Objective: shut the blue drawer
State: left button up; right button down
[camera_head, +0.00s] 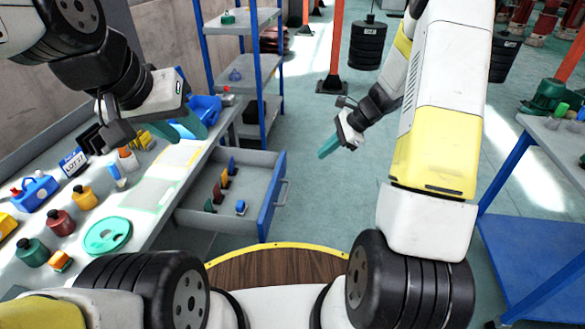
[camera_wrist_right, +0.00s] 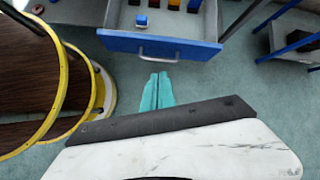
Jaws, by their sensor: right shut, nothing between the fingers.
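The blue drawer (camera_head: 267,213) is pulled out of the workbench, its grey inside showing several small coloured items. Its blue front panel with a grey handle faces right in the head view. The drawer front also shows at the top of the right wrist view (camera_wrist_right: 190,49). My right gripper (camera_head: 328,148) is shut and empty, to the right of the drawer front and apart from it. Its teal fingers (camera_wrist_right: 157,92) point toward the drawer handle in the right wrist view. My left gripper (camera_head: 190,124) is over the far part of the bench; its finger gap is unclear.
A blue-post shelf (camera_head: 245,75) stands behind the drawer. A blue table (camera_head: 535,250) is at right. The floor right of the drawer is clear.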

notch_tip(320, 180, down, 10)
jog(key=w+d+m, duration=0.2)
jog(key=m, duration=0.2)
jog(key=a+r+x, duration=0.2)
jog(key=x, duration=1.1)
jog(key=shift+a, duration=0.35)
jog(key=shift+a, duration=0.1)
jog(key=w+a, duration=0.2)
jog(key=a, duration=0.7)
jog(key=w+a, duration=0.3)
jog(key=a, duration=0.7)
jog(key=w+a, duration=0.2)
jog(key=a, duration=0.8)
jog(key=shift+w+f, duration=0.15)
jog(key=shift+w, duration=0.2)
jog(key=shift+a, duration=0.2)
